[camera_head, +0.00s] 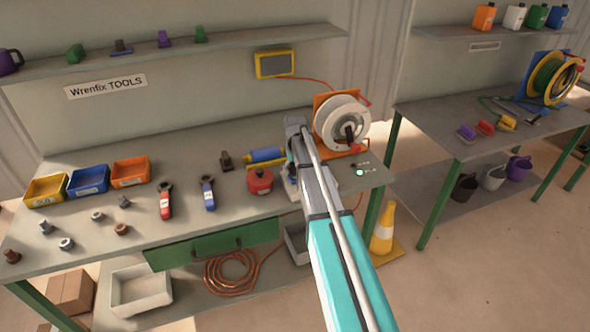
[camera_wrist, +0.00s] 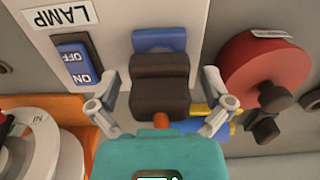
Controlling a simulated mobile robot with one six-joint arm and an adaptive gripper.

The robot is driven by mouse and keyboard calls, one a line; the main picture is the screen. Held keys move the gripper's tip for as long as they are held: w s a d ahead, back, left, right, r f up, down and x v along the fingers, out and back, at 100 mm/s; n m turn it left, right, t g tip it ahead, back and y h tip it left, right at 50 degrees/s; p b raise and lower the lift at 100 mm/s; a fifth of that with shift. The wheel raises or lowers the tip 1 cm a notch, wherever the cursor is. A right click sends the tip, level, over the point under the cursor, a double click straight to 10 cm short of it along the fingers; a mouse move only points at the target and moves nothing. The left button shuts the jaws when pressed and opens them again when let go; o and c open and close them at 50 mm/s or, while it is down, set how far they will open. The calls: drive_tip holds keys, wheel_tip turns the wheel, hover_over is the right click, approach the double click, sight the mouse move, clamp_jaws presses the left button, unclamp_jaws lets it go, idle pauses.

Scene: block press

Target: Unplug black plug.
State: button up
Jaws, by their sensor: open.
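The black plug (camera_wrist: 160,85) sits at the blue socket (camera_wrist: 160,40) on a white panel (camera_wrist: 118,20), in the wrist view. A short orange-brown cord end shows at the plug's near side. My gripper (camera_wrist: 160,88) is open, with one finger on each side of the plug and a visible gap to both. In the head view my arm hides the plug and socket, and my fingers cannot be made out there.
Beside the socket are a blue ON/OFF switch (camera_wrist: 78,60) and a LAMP label (camera_wrist: 60,15). A red round object (camera_wrist: 265,72) stands close to my finger on the other side. A white cable reel (camera_head: 342,122) stands at the bench's right end.

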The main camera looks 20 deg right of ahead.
drive_tip(key=c, duration=1.3)
drive_tip(key=shift+r, duration=0.25)
drive_tip(key=shift+r+p, duration=2.75)
drive_tip(key=shift+p, duration=0.25)
